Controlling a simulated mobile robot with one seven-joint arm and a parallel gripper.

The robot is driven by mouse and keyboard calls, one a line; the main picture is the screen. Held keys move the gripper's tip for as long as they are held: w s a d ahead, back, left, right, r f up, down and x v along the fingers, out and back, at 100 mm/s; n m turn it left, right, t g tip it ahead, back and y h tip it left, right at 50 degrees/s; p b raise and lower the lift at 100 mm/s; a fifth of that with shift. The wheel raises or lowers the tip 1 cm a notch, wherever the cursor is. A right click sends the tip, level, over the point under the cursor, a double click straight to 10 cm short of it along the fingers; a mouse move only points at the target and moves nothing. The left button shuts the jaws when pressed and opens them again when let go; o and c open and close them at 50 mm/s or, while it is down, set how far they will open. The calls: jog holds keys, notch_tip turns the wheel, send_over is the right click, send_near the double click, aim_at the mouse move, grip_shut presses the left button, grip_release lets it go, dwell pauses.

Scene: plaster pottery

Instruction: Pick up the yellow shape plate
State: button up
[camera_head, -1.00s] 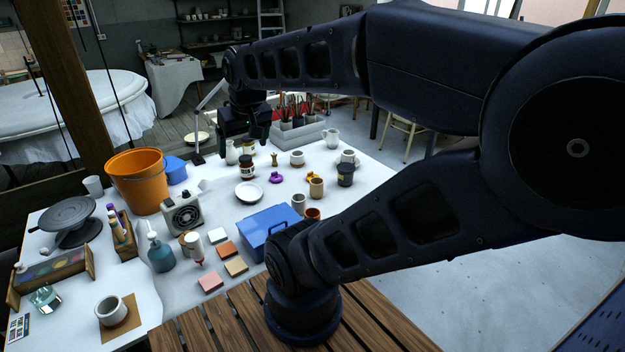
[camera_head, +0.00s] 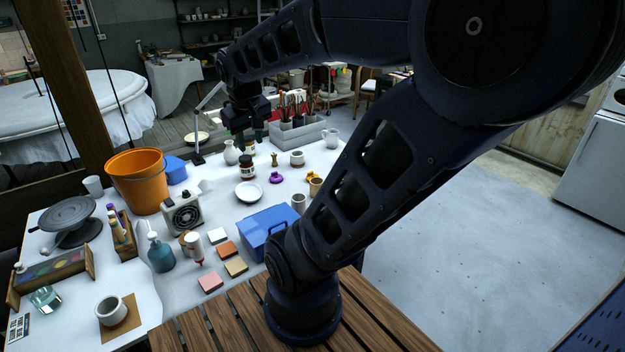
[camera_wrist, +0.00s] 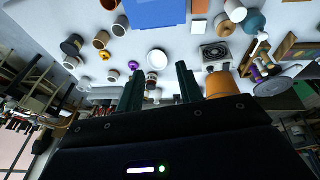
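The yellow shape plate (camera_head: 313,177) is a small yellow piece on the white table, right of the purple shape (camera_head: 276,177). My arm passes close to its right side in the head view. In the wrist view the yellow shape plate (camera_wrist: 106,55) lies left of my gripper (camera_wrist: 159,71), with the purple piece (camera_wrist: 133,65) between. My gripper's two dark fingers are wide apart with nothing held. In the head view my gripper (camera_head: 243,141) hangs above the table's far side, behind and left of the yellow piece.
A white dish (camera_head: 249,192), a dark jar (camera_head: 247,170) and a white vase (camera_head: 231,153) stand near my gripper. A grey tool caddy (camera_head: 300,132) stands at the back edge. A blue box (camera_head: 268,228) and an orange bucket (camera_head: 139,180) take up room nearer and left.

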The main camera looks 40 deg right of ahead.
jog(key=w+d+f+n+g+h, duration=0.35)
jog(key=w+d+f, duration=0.25)
jog(key=w+d, duration=0.45)
jog(key=n+h, duration=0.8)
jog(key=n, duration=0.6)
send_over(307, 177)
jog(key=a, duration=1)
jog(key=f, duration=2.9)
jog(key=shift+w+d+f, duration=0.15)
jog(key=shift+d, duration=0.05)
jog(key=shift+x, duration=5.4)
jog(key=shift+w, duration=0.1)
grip_shut()
